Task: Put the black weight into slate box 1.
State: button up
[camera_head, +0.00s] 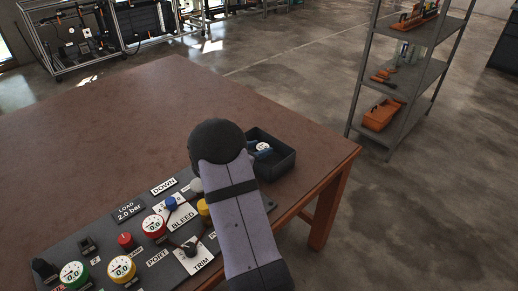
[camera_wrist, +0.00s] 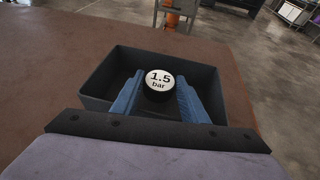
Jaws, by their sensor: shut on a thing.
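The black weight (camera_wrist: 158,92) is a short cylinder with a white top marked "1.5 bar". In the wrist view it sits between the two blue fingers of my gripper (camera_wrist: 158,98), which is shut on it. The slate box (camera_wrist: 208,76) is dark and open-topped, and its walls surround the fingers and the weight in this view. In the head view the box (camera_head: 283,165) stands near the table's right corner, with my gripper (camera_head: 263,148) at its opening. My arm hides part of the box. I cannot tell whether the weight touches the box floor. No box number shows.
A dark control panel (camera_head: 95,250) with gauges, coloured knobs and labels lies on the brown table (camera_head: 130,120), left of my arm. The table's middle and back are clear. A metal shelf (camera_head: 418,75) with orange items stands beyond the table on the right.

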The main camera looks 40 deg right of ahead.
jog(key=shift+f, duration=0.2)
jog(key=shift+s+a+f+b, duration=0.1)
jog(key=shift+s+f+b, duration=0.05)
jog(key=shift+f+b, duration=0.3)
jog(key=o, duration=1.4)
jog(key=shift+s+a+f, duration=0.1)
jog(key=shift+o, duration=0.2)
jog(key=shift+r+p, duration=0.65)
jog(key=shift+p, duration=0.05)
jog(key=v, duration=1.2)
jog(key=shift+b, duration=0.3)
jog(key=shift+w+r, duration=0.1)
jog(key=shift+w, duration=0.15)
